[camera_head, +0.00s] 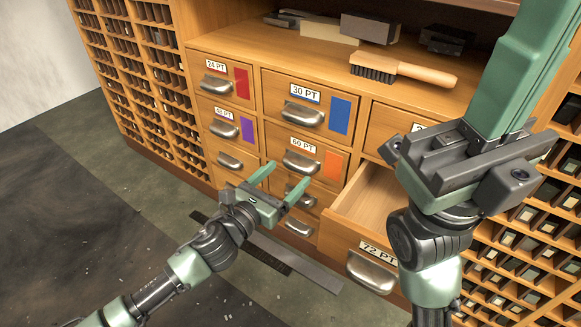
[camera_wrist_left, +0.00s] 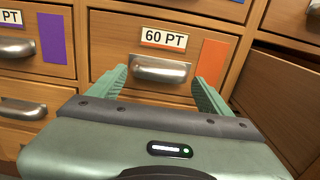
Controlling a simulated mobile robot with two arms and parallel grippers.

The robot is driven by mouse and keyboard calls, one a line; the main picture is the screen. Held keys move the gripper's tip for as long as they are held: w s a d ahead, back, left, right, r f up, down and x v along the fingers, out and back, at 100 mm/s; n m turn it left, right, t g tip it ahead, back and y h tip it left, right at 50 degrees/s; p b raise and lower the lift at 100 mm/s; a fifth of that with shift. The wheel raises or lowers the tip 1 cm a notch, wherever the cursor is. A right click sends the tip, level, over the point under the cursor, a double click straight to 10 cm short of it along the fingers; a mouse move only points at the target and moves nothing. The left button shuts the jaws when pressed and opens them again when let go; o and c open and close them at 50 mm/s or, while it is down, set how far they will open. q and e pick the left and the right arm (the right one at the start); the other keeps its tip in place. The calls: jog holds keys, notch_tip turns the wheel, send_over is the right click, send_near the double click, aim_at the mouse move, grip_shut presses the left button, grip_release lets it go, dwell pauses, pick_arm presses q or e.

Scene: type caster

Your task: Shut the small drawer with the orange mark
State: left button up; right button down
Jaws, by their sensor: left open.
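The small drawer with the orange mark (camera_head: 333,164) is labelled 60 PT and has a metal cup handle (camera_head: 300,163). It looks flush or nearly flush with the cabinet front; a small gap is hard to judge. In the left wrist view its front (camera_wrist_left: 110,45) is straight ahead, with the orange mark (camera_wrist_left: 214,62) at right. My left gripper (camera_head: 284,181) is open and empty just in front of and below the handle; its fingers flank the handle in the wrist view. My right gripper (camera_head: 520,75) is large and close to the camera at right, fingertips out of frame.
The larger 72 PT drawer (camera_head: 343,245) stands pulled out, right of the left gripper. Other small drawers, with red (camera_head: 242,84), purple (camera_head: 247,129) and blue (camera_head: 340,115) marks, look shut. A brush (camera_head: 405,72) and several blocks lie on the cabinet top.

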pick_arm(q)
jog(key=p+v, duration=0.1)
jog(key=v, duration=0.4)
jog(key=shift+r, duration=0.1)
dwell(0.3)
